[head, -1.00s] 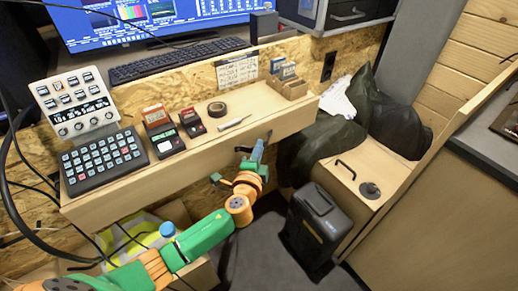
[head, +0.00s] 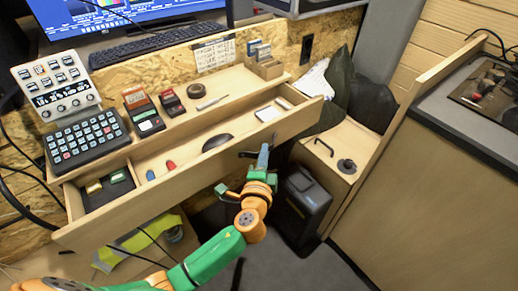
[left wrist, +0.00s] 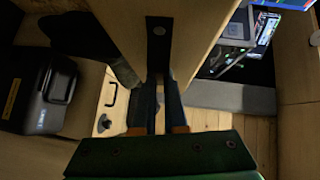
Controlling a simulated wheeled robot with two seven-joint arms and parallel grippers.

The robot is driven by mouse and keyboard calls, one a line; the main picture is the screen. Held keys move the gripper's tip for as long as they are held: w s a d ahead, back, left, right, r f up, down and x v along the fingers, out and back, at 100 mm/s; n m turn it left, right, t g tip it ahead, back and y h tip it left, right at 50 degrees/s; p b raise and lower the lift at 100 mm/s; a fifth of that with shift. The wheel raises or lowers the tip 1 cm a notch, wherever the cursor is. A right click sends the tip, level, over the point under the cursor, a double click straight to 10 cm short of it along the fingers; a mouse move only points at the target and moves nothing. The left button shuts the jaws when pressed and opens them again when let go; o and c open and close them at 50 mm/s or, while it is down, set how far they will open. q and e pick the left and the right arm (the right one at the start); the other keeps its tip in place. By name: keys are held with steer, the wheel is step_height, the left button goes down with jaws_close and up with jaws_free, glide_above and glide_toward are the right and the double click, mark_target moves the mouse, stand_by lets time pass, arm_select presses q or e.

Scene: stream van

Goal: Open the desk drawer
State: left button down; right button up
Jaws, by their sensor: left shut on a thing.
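The desk drawer (head: 208,172) stands pulled out from under the wooden desk ledge, its inside exposed. Its dark handle (head: 248,154) is on the drawer front, right of the middle. My left gripper (head: 263,160) is shut on the handle at the drawer front, with my arm reaching up from below. In the left wrist view the gripper's fingers (left wrist: 160,105) close at a dark strip on the wooden front; the exact contact is partly hidden. My right gripper is not in view.
The drawer holds small boxes (head: 118,176), a dark rounded item (head: 217,142) and a white card (head: 267,114). A keypad (head: 87,139) and devices sit on the ledge above. A black case (head: 303,208) stands on the floor to the right of my gripper.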

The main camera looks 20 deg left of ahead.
arm_select(q)
steer(key=shift+s+d, duration=0.1)
steer(key=shift+s, duration=0.05)
steer(key=c, duration=1)
jaws_free()
steer(key=shift+o, duration=0.2)
steer(key=s, duration=0.7)
steer(key=shift+d+r, duration=0.4)
steer(key=shift+r, duration=0.05)
